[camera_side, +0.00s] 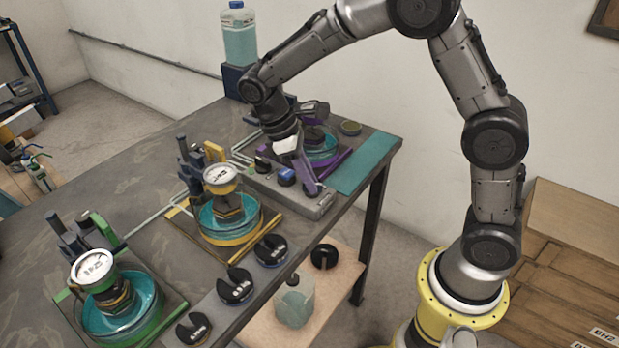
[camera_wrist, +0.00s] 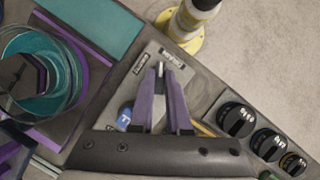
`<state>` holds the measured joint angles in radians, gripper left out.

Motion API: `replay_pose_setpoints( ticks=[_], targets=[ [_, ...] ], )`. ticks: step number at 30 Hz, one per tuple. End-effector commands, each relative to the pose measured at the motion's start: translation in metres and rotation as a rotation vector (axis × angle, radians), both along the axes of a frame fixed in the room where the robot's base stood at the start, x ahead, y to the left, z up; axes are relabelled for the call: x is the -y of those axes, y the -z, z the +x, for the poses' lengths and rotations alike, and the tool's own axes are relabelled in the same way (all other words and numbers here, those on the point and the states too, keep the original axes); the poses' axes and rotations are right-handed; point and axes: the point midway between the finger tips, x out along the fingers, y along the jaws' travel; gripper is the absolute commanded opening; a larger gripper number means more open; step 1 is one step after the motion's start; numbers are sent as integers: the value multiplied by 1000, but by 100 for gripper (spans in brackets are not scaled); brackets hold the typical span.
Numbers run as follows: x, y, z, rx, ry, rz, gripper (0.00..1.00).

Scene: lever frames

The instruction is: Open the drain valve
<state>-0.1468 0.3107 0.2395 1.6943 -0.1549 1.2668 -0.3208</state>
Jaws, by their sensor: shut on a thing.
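A grey valve panel (camera_side: 318,209) lies on the bench near its right end. It also shows in the wrist view (camera_wrist: 146,62), with small labels too blurred to read surely. My gripper (camera_side: 312,186) is low over the panel's right part. In the wrist view my gripper's purple fingers (camera_wrist: 161,88) are close together around a thin pale lever (camera_wrist: 160,68), which I take to be the drain valve's handle; its tip shows between them. The fingers hide most of the lever and its base. A blue knob (camera_side: 286,176) sits left of the fingers, and it shows in the wrist view (camera_wrist: 125,118).
A purple-framed teal basin (camera_side: 322,152) stands just behind the panel. A yellow-framed basin with a gauge (camera_side: 221,178) and a green-framed one (camera_side: 95,270) stand to the left. Several black slotted weights (camera_side: 270,249) line the front edge. A teal mat (camera_side: 366,163) lies at the right.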

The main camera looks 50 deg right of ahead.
Motion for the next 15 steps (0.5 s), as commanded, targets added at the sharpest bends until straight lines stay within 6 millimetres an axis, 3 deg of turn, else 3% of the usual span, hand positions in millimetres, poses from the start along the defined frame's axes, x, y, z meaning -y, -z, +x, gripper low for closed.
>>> replay_pose_setpoints(
  ticks=[15],
  targets=[
    [1,-1,1,3,273,1,0]
  ],
)
